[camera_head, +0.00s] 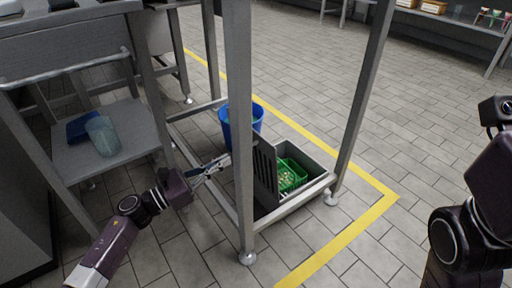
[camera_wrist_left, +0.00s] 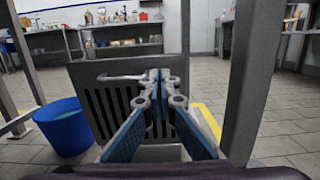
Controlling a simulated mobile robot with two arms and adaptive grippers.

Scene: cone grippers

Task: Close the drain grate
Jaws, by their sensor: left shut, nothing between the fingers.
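The drain grate (camera_head: 265,172) is a dark slotted plate standing upright, raised along the left side of the grey drain box (camera_head: 310,156). In the left wrist view the grate (camera_wrist_left: 97,108) is just beyond my fingers, with its slots facing me. My left gripper (camera_head: 220,164) is shut and empty, left of the grate and beside a grey frame post. In the left wrist view its fingertips (camera_wrist_left: 158,76) overlap the grate's right part; I cannot tell whether they touch it. My right arm shows at the right edge, but its gripper is out of view.
A green basket (camera_head: 289,176) with small pale bits sits inside the open box. Grey frame posts (camera_head: 241,110) and (camera_head: 359,90) stand around it. A blue bucket (camera_head: 228,126) is behind. A low shelf at left holds a translucent cup (camera_head: 102,136). Tiled floor at right is free.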

